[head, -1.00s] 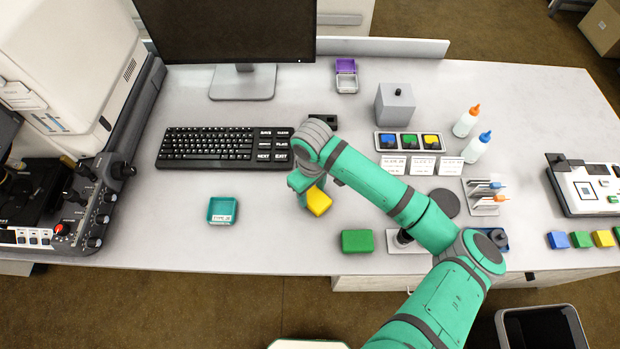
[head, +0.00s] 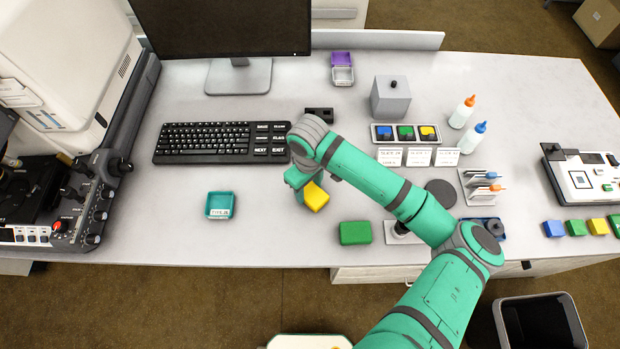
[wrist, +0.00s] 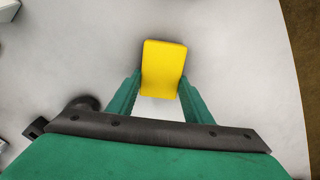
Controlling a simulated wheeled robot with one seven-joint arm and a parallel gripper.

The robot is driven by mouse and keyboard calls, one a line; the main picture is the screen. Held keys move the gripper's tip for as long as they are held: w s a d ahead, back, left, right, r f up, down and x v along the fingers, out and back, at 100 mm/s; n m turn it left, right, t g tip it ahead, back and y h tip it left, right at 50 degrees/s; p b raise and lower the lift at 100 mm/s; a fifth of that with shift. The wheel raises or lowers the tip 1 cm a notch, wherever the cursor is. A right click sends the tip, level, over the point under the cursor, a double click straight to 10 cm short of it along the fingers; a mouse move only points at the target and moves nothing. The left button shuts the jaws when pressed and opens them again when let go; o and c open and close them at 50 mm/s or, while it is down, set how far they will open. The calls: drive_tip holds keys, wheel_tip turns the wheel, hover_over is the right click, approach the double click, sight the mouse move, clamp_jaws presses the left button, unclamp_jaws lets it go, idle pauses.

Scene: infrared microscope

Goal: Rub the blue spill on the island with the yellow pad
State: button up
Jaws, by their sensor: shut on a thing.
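The yellow pad (head: 316,197) is held at the end of my arm over the front middle of the white island top (head: 270,222). In the wrist view the yellow pad (wrist: 163,68) sits between the two green fingers of my gripper (wrist: 160,92), which is shut on it. I cannot tell whether the pad touches the surface. No blue spill shows in either view; it may be hidden under the pad or my arm.
A green pad (head: 355,233) lies to the right, near the front edge. A teal tray (head: 220,205) stands to the left, and a keyboard (head: 210,142) lies behind it. Bottles (head: 473,137) and a grey box (head: 391,97) stand back right. The surface between tray and pad is clear.

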wheel_tip(320, 180, up, 2)
drive_tip(key=shift+a+r, duration=0.1)
drive_tip(key=shift+r, duration=0.1)
drive_tip(key=shift+w+r, duration=0.2)
drive_tip(key=shift+r, duration=2.65)
drive_tip(key=shift+s, duration=0.15)
